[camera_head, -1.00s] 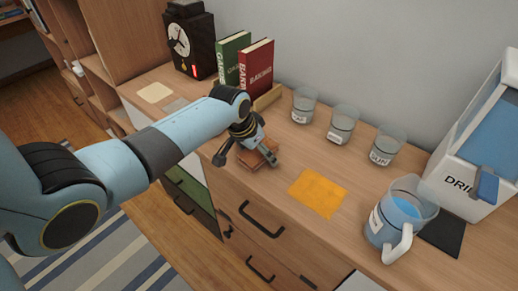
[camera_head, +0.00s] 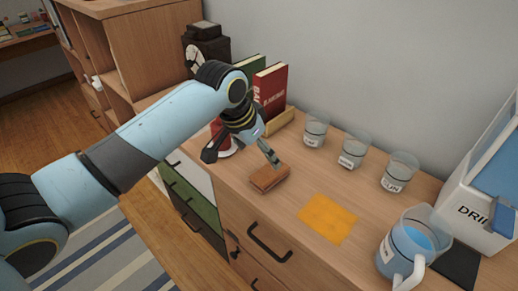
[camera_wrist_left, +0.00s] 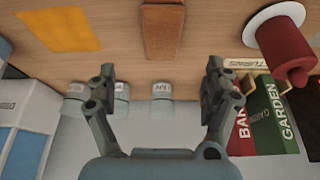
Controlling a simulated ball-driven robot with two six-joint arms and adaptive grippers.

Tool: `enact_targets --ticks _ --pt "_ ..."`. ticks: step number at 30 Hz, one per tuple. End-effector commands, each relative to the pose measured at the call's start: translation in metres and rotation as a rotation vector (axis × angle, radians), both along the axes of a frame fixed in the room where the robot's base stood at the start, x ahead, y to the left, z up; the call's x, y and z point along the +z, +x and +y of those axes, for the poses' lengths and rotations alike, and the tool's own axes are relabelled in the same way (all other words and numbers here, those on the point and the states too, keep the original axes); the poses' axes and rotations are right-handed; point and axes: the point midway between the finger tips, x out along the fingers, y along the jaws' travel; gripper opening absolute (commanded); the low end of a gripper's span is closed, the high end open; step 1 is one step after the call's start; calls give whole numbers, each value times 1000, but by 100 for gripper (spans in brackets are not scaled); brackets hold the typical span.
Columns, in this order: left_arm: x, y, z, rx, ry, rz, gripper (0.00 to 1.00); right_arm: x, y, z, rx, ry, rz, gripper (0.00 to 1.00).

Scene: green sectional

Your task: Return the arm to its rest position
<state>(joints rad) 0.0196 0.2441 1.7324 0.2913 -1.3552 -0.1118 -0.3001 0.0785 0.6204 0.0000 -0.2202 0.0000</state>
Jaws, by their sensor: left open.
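My left gripper (camera_head: 241,156) is open and empty above the dresser top, behind and a little left of a brown block (camera_head: 269,178). My arm comes in from the left and reaches across the front of the dresser. In the left wrist view the two fingers of my left gripper (camera_wrist_left: 160,85) are spread wide with nothing between them. The brown block (camera_wrist_left: 163,30) lies beyond the fingertips there, apart from them. My right gripper is in neither view.
An orange mat (camera_head: 328,218) lies right of the block. Labelled glasses (camera_head: 353,152) stand along the wall. A blue-filled pitcher (camera_head: 408,245) and a white dispenser (camera_head: 492,185) are at the right. Books (camera_head: 270,90) and a red object on a white disc (camera_wrist_left: 286,48) are close to the gripper.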

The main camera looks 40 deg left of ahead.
Motion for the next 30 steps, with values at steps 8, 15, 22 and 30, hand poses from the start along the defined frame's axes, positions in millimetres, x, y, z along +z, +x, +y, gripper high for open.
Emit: enact_targets --ticks 8,15,22,30 --pt "0 0 0 0 0 -1 84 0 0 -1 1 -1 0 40" --pt "-1 -6 -2 -1 2 2 84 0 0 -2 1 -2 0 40" --pt "8 -83 -23 0 41 29 84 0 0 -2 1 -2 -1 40" --pt "39 -165 -35 38 81 54 84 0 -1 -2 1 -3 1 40"
